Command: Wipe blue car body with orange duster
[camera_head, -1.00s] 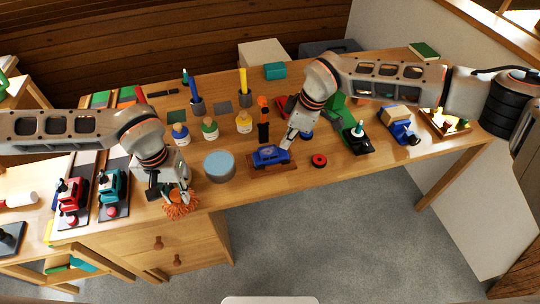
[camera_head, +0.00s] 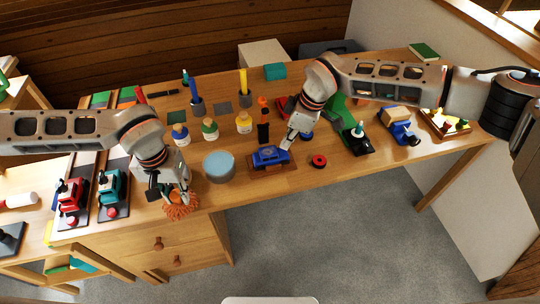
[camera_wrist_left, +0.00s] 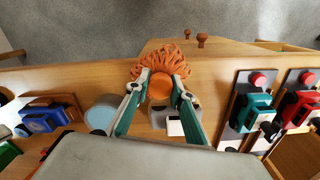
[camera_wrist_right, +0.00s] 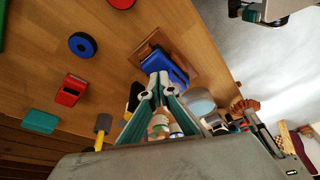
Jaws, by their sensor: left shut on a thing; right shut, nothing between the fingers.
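The blue car body (camera_head: 270,155) sits on a small wooden board in the middle of the table, near the front edge. It also shows in the right wrist view (camera_wrist_right: 165,68). My right gripper (camera_head: 287,146) is shut and empty, with its tips at the car's right end; I cannot tell whether they touch it. My left gripper (camera_wrist_left: 160,88) is shut on the orange duster (camera_wrist_left: 162,68). The duster also shows in the head view (camera_head: 180,207), head down at the table's front edge, left of the car. The duster's handle is mostly hidden by the gripper.
A round tin with a light blue top (camera_head: 219,165) stands between the duster and the car. A red ring (camera_head: 319,161) lies right of the car. Several bottles stand behind. Red and teal toy vehicles (camera_head: 112,186) are at the left.

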